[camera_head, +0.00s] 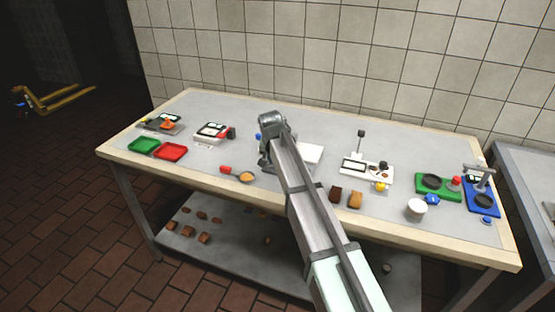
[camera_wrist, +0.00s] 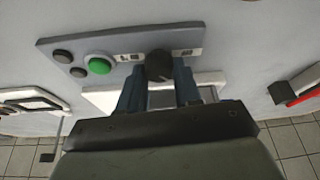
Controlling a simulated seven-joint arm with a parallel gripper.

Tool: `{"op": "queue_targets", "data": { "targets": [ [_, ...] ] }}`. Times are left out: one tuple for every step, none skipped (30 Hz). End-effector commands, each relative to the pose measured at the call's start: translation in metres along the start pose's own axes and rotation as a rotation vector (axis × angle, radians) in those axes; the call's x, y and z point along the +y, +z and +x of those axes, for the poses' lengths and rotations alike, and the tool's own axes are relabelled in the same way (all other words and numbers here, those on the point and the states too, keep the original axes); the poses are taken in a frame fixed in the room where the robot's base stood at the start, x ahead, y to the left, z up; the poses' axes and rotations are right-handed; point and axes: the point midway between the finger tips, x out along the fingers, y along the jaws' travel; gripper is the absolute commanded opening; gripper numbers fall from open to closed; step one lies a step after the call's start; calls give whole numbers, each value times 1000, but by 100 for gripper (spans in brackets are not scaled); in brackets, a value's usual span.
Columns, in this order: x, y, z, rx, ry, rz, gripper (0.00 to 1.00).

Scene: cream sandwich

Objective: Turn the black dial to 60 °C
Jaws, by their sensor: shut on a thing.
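The black dial (camera_wrist: 158,62) sits on a grey control panel (camera_wrist: 205,38) in the wrist view, with small printed labels on both sides of it. My gripper (camera_wrist: 160,78) has its two blue-grey fingers at the dial's left and right sides and is shut on it. The dial's pointer and the temperature marks are too small to read. In the head view, my arm and wrist cover the panel and dial, and a white part of the device (camera_head: 309,157) shows just right of the arm.
The panel also carries a green button (camera_wrist: 100,66) and several dark knobs (camera_wrist: 63,56). On the table stand green (camera_head: 144,145) and red (camera_head: 170,152) trays, a red-handled pan (camera_head: 245,177), brown blocks (camera_head: 336,194), a white cup (camera_head: 416,208) and a green station (camera_head: 437,188).

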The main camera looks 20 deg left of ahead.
Motion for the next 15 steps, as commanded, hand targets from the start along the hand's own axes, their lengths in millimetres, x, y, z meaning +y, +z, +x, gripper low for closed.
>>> {"op": "queue_targets", "data": {
  "targets": [
    [-1, 0, 0, -1, 11, 26, 3],
    [-1, 0, 0, -1, 18, 42, 3],
    [-1, 0, 0, 0, 26, 62, 3],
    [-1, 0, 0, 0, 32, 77, 3],
    [-1, 0, 0, 0, 37, 89, 3],
    [-1, 0, 0, -1, 43, 106, 3],
    [-1, 0, 0, -1, 48, 116, 3],
    [-1, 0, 0, -1, 52, 127, 3],
    [-1, 0, 0, -1, 57, 137, 3],
    [-1, 0, 0, -1, 60, 145, 3],
    [-1, 0, 0, -1, 63, 152, 3],
    [-1, 0, 0, -1, 66, 159, 3],
    [-1, 0, 0, -1, 68, 164, 3],
    [-1, 0, 0, -1, 69, 167, 3],
    [-1, 0, 0, -1, 71, 172, 3]
  ]
}}
